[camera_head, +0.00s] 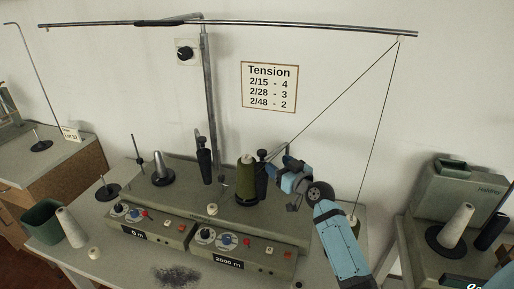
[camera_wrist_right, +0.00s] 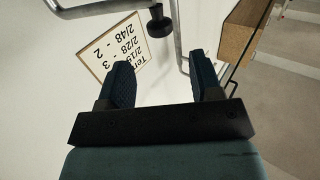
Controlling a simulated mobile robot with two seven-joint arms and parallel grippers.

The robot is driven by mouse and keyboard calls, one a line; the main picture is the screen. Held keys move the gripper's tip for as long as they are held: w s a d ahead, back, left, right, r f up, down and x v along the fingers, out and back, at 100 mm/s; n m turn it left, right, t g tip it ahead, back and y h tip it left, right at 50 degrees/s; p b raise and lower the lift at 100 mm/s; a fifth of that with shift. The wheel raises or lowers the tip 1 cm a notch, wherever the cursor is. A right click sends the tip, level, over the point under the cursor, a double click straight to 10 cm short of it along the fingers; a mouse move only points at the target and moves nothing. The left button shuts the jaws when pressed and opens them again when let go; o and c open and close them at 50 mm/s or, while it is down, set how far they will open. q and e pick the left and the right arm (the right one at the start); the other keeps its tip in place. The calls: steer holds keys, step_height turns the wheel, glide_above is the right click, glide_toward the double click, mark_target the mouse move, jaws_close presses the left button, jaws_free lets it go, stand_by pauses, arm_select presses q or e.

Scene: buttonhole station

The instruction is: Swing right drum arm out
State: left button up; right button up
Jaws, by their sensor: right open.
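The right winding unit (camera_head: 240,250) is labelled 2500 m. A green yarn cone (camera_head: 247,180) stands on its black base. Behind it is a dark upright part with a knob (camera_head: 262,155), and a bent metal rod (camera_head: 279,149) that looks like the right drum arm runs from there toward my right gripper. My right gripper (camera_head: 283,180) is open beside the rod, right of the cone. In the right wrist view its fingers (camera_wrist_right: 160,70) are apart with nothing between them. A metal rod with a black knob (camera_wrist_right: 158,20) lies beyond the fingertips. My left gripper does not show.
A metal post (camera_head: 211,100) and overhead bar (camera_head: 300,28) stand over the machine; yarn hangs from the bar's right end past my right arm. A tension card (camera_head: 269,87) is on the wall. A green bin (camera_head: 42,222) and white cone (camera_head: 71,227) stand at left.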

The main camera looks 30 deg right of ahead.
mark_target(265, 154)
steer(key=w, duration=0.3)
steer(key=w+p, duration=0.1)
steer(key=w, duration=0.5)
steer(key=shift+w+a, duration=0.25)
steer(key=shift+w, duration=0.55)
steer(key=shift+f, duration=0.1)
